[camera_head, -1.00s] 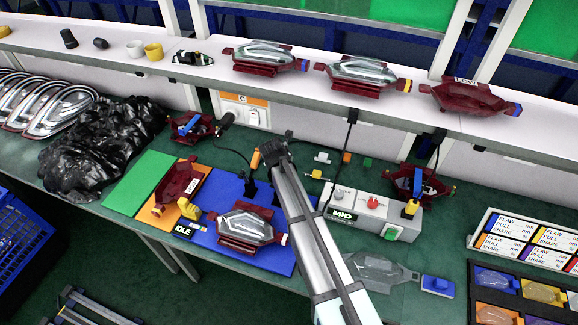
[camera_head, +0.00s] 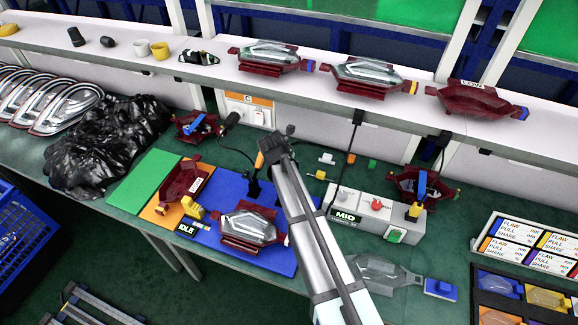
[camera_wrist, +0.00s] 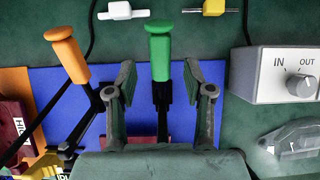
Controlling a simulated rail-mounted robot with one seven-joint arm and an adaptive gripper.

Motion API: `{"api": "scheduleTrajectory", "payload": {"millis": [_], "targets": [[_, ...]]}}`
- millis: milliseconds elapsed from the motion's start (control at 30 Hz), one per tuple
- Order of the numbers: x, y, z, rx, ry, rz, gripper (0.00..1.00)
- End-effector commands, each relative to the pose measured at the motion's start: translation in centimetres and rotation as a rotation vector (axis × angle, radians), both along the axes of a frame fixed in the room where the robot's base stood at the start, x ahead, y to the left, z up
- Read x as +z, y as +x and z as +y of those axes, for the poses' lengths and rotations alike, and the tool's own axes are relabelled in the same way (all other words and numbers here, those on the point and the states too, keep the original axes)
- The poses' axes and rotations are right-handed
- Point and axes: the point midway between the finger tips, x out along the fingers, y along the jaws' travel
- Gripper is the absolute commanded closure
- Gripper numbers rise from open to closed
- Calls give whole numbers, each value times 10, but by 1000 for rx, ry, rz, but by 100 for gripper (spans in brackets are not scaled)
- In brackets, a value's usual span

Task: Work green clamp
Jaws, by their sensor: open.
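The green clamp handle (camera_wrist: 160,56) stands up on its dark lever in the middle of the wrist view, over the far edge of the blue board (camera_wrist: 50,90). My gripper (camera_wrist: 158,80) is open, with one finger on each side of the handle and a gap to both. An orange clamp handle (camera_wrist: 68,55) on a dark lever leans to the left of my left finger. In the head view the orange handle (camera_head: 260,160) shows beside my arm, and the green one is hidden behind the arm. A red lamp with a clear lens (camera_head: 250,227) lies on the blue board.
A grey control box marked MID (camera_head: 345,217) stands right of the board; its IN/OUT knob (camera_wrist: 302,86) shows in the wrist view. A white clip (camera_wrist: 122,11) and a yellow clip (camera_wrist: 214,7) lie beyond the clamps. A clear lens (camera_head: 380,272) lies right of my arm.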

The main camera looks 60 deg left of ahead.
Motion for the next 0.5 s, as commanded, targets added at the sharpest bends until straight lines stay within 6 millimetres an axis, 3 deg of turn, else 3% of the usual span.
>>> {"api": "scheduleTrajectory", "payload": {"millis": [200, 500], "targets": [[35, -16, -12, 0, 2, -1, 48], [53, -24, -17, 0, 0, 0, 48]]}}
